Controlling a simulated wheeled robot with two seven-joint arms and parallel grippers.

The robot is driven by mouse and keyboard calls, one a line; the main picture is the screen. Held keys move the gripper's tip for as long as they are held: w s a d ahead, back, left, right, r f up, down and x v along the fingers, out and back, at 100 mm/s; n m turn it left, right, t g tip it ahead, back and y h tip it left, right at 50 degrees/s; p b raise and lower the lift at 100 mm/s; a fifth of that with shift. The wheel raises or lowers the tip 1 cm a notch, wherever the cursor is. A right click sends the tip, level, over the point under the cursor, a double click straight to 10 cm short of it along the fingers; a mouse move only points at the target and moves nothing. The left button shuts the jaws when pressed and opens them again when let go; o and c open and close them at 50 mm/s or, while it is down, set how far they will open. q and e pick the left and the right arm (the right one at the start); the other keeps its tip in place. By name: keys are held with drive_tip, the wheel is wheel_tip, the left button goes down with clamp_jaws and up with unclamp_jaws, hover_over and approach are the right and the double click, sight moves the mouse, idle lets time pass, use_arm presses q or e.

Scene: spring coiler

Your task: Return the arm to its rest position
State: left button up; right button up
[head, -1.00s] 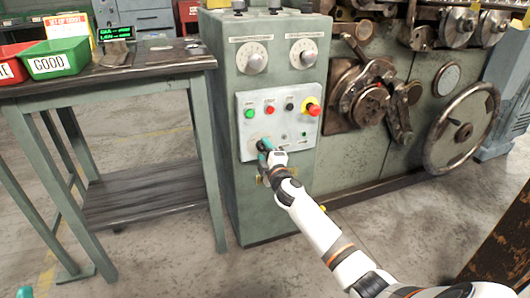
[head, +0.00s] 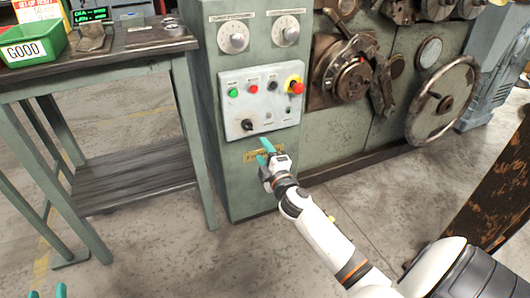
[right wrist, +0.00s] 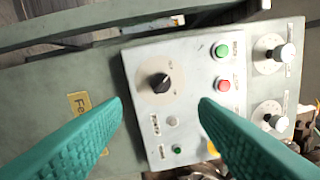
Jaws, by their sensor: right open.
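My right gripper (head: 265,152) is open and empty, in front of the cabinet just below the control panel (head: 262,122). In the right wrist view its two teal fingers (right wrist: 160,105) are spread apart, with the panel (right wrist: 140,85) beyond them. The black rotary knob (head: 247,125) sits at the panel's lower left, clear of the fingers; it also shows in the right wrist view (right wrist: 159,82). My left gripper (head: 47,291) shows only as two separate teal fingertips at the bottom left edge; the rest of it is out of frame.
A side table (head: 130,44) with a green GOOD bin (head: 35,46) stands left of the cabinet. The coiler's handwheel (head: 442,102) is at the right. A rusty dark surface (head: 490,200) rises near the right edge. The floor in front is open.

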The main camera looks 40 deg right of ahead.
drive_tip(key=shift+s, duration=0.35)
drive_tip(key=shift+a, duration=0.15)
